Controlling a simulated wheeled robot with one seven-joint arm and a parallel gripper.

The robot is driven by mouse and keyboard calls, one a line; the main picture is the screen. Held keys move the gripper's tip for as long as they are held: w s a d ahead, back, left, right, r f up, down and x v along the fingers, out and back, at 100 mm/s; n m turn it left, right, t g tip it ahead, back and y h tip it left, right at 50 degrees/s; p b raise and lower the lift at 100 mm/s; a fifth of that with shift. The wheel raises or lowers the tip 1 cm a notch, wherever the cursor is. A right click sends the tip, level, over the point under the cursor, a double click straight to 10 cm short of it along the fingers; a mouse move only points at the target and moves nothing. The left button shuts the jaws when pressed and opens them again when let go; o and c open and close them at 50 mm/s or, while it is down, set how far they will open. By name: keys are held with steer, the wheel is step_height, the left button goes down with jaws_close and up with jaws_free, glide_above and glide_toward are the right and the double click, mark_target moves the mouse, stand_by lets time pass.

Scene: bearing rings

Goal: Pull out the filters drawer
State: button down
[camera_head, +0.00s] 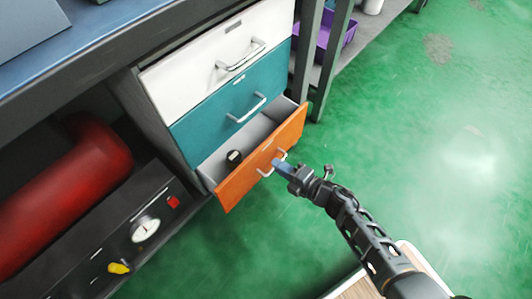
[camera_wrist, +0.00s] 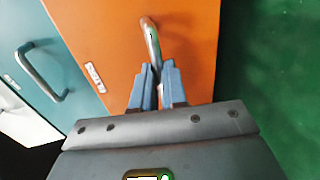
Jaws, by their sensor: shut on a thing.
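The orange bottom drawer (camera_head: 242,181) of the cabinet stands pulled out, with its grey inside showing. A small black round part (camera_head: 234,157) lies in it near the left end. The label on the orange front is too small to read, so I cannot tell its name. My gripper (camera_head: 281,165) is at the drawer's front, shut on the silver handle (camera_head: 266,172). In the wrist view the blue fingers of my gripper (camera_wrist: 156,72) close on the near end of the handle (camera_wrist: 150,38), in front of the orange face (camera_wrist: 190,35).
A teal drawer (camera_head: 205,128) and a white drawer (camera_head: 190,80) above are shut. A red cylinder (camera_head: 75,170) and a box with a gauge (camera_head: 144,229) are at the left. A purple bin (camera_head: 322,36) sits on a shelf behind. Green floor (camera_head: 430,130) is clear at right.

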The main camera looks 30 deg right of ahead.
steer(key=f+v, duration=0.2)
steer(key=v, duration=0.8)
steer(key=s+f+v, duration=0.1)
steer(key=f+v, duration=0.1)
steer(key=v, duration=0.8)
steer(key=shift+s+d+f, duration=0.15)
steer(key=shift+s+d, duration=0.05)
steer(key=shift+d, duration=0.05)
steer(key=c, duration=1.2)
jaws_free()
steer(key=shift+p+v, duration=0.6)
steer(key=shift+v, duration=3.3)
steer(key=s+a+r+m+h, duration=0.2)
steer(key=a+r+m, duration=0.2)
steer(key=r+m, duration=0.5)
steer(key=s+a+r+m+h, duration=0.1)
steer(key=a+r+m, duration=0.35)
steer(key=r, duration=0.75)
steer(key=s+a+r+m+h, duration=0.2)
steer(key=a+r+m, duration=0.1)
steer(key=r+m, duration=0.65)
steer(key=shift+n, duration=0.7)
step_height(320, 180, up, 30)
steer(key=p, duration=2.8)
steer(key=shift+w+a+f, duration=0.15)
steer(key=shift+f, duration=0.05)
